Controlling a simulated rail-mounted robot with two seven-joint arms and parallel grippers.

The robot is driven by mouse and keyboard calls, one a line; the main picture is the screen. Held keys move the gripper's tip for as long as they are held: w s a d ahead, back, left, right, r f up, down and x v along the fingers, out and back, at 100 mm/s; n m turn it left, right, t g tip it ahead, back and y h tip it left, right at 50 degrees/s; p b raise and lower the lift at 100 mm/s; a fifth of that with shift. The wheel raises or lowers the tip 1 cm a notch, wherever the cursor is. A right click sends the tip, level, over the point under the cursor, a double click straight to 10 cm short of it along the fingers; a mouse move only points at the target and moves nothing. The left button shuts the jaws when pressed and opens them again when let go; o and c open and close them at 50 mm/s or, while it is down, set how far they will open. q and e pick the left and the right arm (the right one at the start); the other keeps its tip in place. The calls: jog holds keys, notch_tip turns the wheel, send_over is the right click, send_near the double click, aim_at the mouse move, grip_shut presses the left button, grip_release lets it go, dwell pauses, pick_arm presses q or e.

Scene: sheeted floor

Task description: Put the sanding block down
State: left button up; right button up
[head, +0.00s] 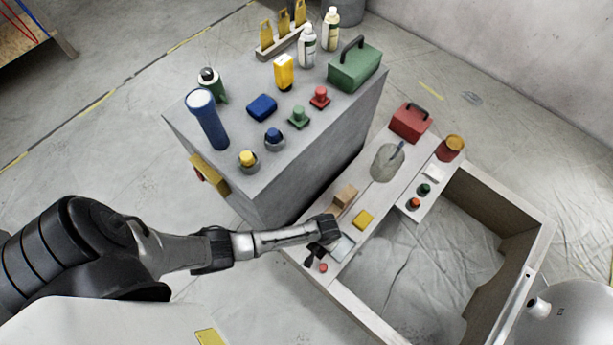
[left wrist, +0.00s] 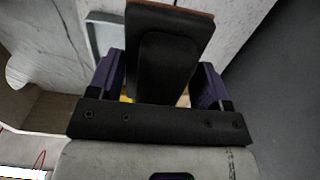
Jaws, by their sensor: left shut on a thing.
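My left gripper (head: 322,248) reaches in from the left over the near end of the grey bench plank (head: 378,198). In the left wrist view the gripper (left wrist: 165,85) is shut on a black block with a reddish-brown edge, the sanding block (left wrist: 170,50). The block stands out beyond the fingers. In the head view the gripper largely hides it, and I cannot tell whether it touches the plank. A pale shallow tray (head: 343,246) lies beside the gripper and shows also in the left wrist view (left wrist: 93,38). My right gripper is not in view.
A tan block (head: 345,195), a yellow block (head: 363,219) and a small red knob (head: 323,267) are close to the gripper. A clear jar (head: 386,163) and a red toolbox (head: 409,122) stand farther along. A tall grey cabinet (head: 250,190) rises behind, its top crowded.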

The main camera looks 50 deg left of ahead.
pick_arm(q)
jog(key=s+a+f, duration=0.1)
jog(key=s+a+f+b, duration=0.1)
jog(key=a, duration=0.1)
jog(key=s+a+f+b, duration=0.1)
jog(key=shift+s+a+f, duration=0.25)
jog(key=shift+s+a, duration=0.05)
notch_tip(320, 180, down, 2)
jog(key=shift+f+b, duration=0.1)
jog(key=shift+b, duration=0.7)
jog(key=shift+f, duration=0.7)
jog(key=o, duration=0.8)
